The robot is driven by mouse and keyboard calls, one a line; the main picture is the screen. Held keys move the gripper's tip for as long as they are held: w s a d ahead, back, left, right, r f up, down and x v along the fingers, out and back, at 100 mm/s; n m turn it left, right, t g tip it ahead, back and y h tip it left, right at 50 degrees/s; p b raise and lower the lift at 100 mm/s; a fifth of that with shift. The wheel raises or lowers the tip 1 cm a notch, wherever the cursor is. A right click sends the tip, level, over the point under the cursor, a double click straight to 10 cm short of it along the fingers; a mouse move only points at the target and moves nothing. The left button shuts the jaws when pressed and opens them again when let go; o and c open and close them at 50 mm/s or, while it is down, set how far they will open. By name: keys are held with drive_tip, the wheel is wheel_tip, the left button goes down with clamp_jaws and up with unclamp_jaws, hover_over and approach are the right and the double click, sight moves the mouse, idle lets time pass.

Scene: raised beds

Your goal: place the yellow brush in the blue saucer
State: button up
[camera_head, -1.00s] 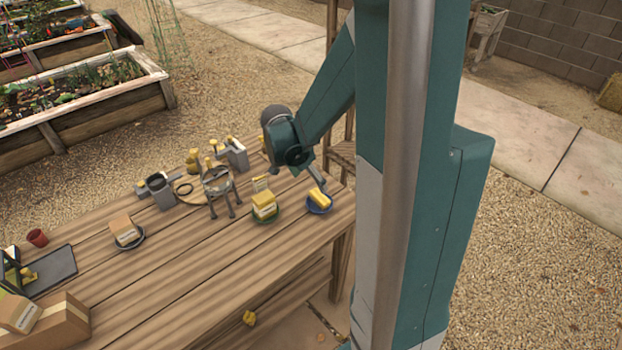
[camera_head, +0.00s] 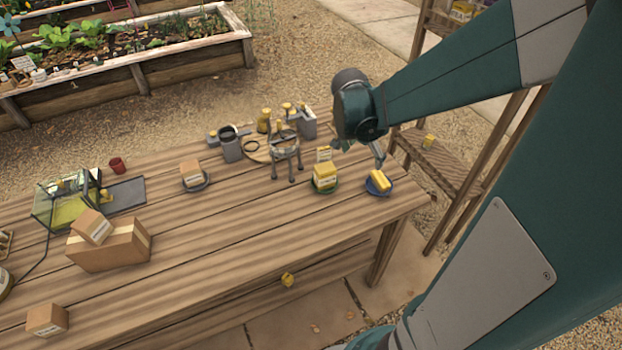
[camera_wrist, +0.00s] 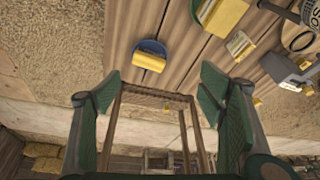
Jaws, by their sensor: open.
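The yellow brush (camera_head: 379,180) rests in the blue saucer (camera_head: 371,191) near the right end of the wooden table. In the wrist view the yellow brush (camera_wrist: 149,62) lies across the blue saucer (camera_wrist: 153,46), over its rim on one side. My gripper (camera_head: 380,160) is just above and beside the brush in the head view. In the wrist view my gripper (camera_wrist: 160,85) has its two green fingers wide apart with nothing between them, and the brush lies beyond the fingertips. The underside of the brush is hidden.
A yellow block (camera_head: 324,173) on a green saucer stands left of the blue saucer. A metal stand (camera_head: 286,158), a grey mug (camera_head: 231,149) and several yellow items crowd the back. Cardboard boxes (camera_head: 110,246) stand at left. The table's front middle is clear.

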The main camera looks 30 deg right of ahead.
drive_tip(key=s+a+r+n+t+y, duration=0.1)
drive_tip(key=s+a+r+n, duration=0.3)
drive_tip(key=a, duration=0.4)
drive_tip(key=s+a+r+n+t+y, duration=0.1)
drive_tip(key=s+a+r+n+t, duration=0.2)
drive_tip(key=a, duration=0.5)
drive_tip(key=s+a+r+n+t+y, duration=0.1)
drive_tip(key=s+a+r+n+y, duration=0.1)
drive_tip(key=s+a+r+n, duration=0.3)
drive_tip(key=a+n, duration=0.2)
drive_tip(key=a, duration=0.1)
drive_tip(key=shift+s+a+r+n+t, duration=0.2)
drive_tip(key=shift+s+n+t, duration=0.1)
drive_tip(key=shift+s+t, duration=0.1)
idle(0.4)
